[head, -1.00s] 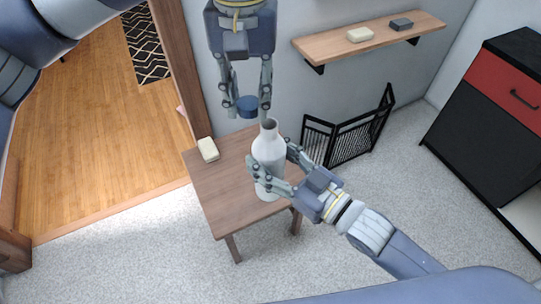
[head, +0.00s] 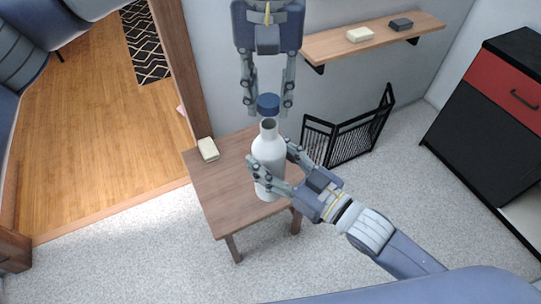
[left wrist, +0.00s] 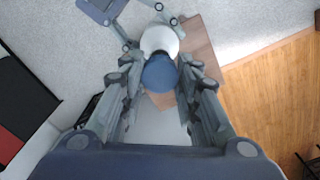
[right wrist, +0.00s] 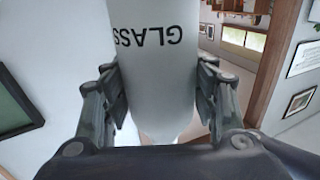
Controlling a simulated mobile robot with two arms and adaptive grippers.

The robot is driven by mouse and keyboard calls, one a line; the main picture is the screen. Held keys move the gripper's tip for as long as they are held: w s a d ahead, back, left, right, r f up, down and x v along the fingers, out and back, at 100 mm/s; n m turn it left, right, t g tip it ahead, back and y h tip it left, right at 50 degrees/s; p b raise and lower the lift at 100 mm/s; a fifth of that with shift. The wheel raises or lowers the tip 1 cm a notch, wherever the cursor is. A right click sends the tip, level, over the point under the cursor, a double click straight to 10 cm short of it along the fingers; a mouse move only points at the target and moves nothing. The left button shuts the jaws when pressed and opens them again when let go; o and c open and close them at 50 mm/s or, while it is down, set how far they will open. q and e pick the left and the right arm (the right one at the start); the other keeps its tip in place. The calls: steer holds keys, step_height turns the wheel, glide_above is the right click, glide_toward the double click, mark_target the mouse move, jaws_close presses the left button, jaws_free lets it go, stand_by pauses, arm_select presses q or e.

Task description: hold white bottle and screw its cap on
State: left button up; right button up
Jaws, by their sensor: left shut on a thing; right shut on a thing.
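The white bottle (head: 268,158) stands upright on the small wooden table (head: 225,185), its neck open. My right gripper (head: 270,167) is shut on the bottle's body from the right. The right wrist view shows the bottle (right wrist: 158,70) between the fingers, with the letters "GLASS" on it. The blue cap (head: 268,104) is held by my left gripper (head: 268,110), which points down from above. The cap is just above the bottle's mouth, apart from it by a small gap in the head view. In the left wrist view the cap (left wrist: 160,73) partly hides the bottle (left wrist: 158,40).
A pale soap-like block (head: 208,149) lies at the table's back left corner. A wall shelf (head: 375,38) with two small blocks is at the upper right. A black folding screen (head: 350,135) stands behind the table. A red and black cabinet (head: 500,110) is at the right.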

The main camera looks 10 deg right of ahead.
mark_target(269, 124)
arm_select(q)
steer(key=shift+f, duration=0.95)
steer(key=shift+f, duration=0.85)
steer(key=shift+f, duration=0.55)
